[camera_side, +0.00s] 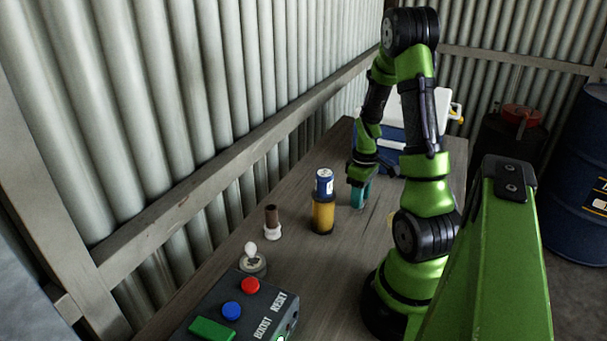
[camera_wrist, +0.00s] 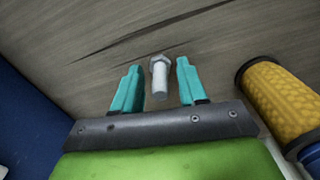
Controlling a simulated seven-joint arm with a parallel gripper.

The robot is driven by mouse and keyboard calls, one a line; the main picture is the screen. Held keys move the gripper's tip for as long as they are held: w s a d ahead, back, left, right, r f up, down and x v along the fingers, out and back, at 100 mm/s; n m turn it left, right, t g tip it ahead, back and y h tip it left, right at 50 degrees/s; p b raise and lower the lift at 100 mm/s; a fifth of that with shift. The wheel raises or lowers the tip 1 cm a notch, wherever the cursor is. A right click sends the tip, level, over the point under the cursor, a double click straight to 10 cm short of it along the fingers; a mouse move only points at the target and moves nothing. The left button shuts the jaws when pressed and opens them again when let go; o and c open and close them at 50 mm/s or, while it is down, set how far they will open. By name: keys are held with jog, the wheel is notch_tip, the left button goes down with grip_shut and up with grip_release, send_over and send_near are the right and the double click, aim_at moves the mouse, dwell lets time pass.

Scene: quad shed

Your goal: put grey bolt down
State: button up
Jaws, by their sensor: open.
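The grey bolt (camera_wrist: 160,80) shows in the wrist view between my two teal fingers. Its hex head is at the wooden table surface and its shank points toward the camera, so it appears to stand on its head. My gripper (camera_wrist: 158,72) is open around it, with a visible gap on each side of the shank. In the side view my gripper (camera_side: 360,194) is low over the table, beyond the yellow cylinder. I cannot make out the bolt in that view.
A yellow cylinder (camera_side: 323,215) with a blue can (camera_side: 324,182) on top stands close to my gripper; the cylinder shows at right in the wrist view (camera_wrist: 280,98). A blue-and-white cooler (camera_side: 398,133) is behind. A brown-and-white object (camera_side: 272,222) and a button box (camera_side: 240,308) are nearer.

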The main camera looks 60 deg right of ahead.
jog(key=shift+r, duration=0.15)
notch_tip(320, 180, up, 12)
dwell(0.4)
jog(key=w+a+r+t, duration=0.3)
jog(key=w+a+r, duration=0.3)
jog(key=w+a, duration=0.45)
jog(key=s+a+r+m+t+y, duration=0.1)
jog(key=s+a+r+t, duration=0.1)
jog(key=a, duration=0.8)
jog(key=s+a+r+m+t+y, duration=0.1)
jog(key=s+a+r+t, duration=0.1)
jog(key=a, duration=0.8)
jog(key=shift+s+a+r, duration=0.4)
jog(key=shift+r, duration=0.1)
